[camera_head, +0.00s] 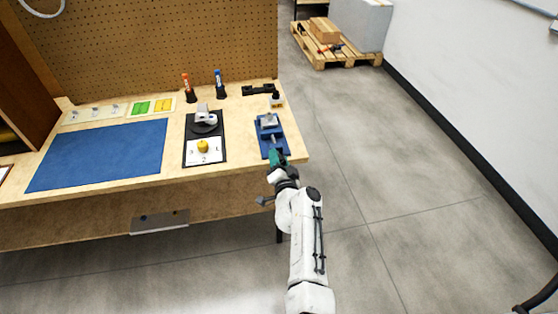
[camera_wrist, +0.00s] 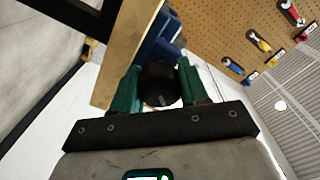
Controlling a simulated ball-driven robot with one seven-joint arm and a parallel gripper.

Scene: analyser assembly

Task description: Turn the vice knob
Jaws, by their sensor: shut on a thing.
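The blue vice (camera_head: 268,131) with its grey jaws sits at the right front corner of the workbench. Its blue body also shows in the wrist view (camera_wrist: 157,45). The vice knob (camera_wrist: 160,85) is black and round, and sits between the green fingers of my gripper (camera_wrist: 158,92). The fingers are shut on the knob, one on each side. In the head view my gripper (camera_head: 278,157) is at the front end of the vice, and the knob is hidden there.
A loaded pallet (camera_head: 340,52) stands far back. The floor right of the bench is free.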

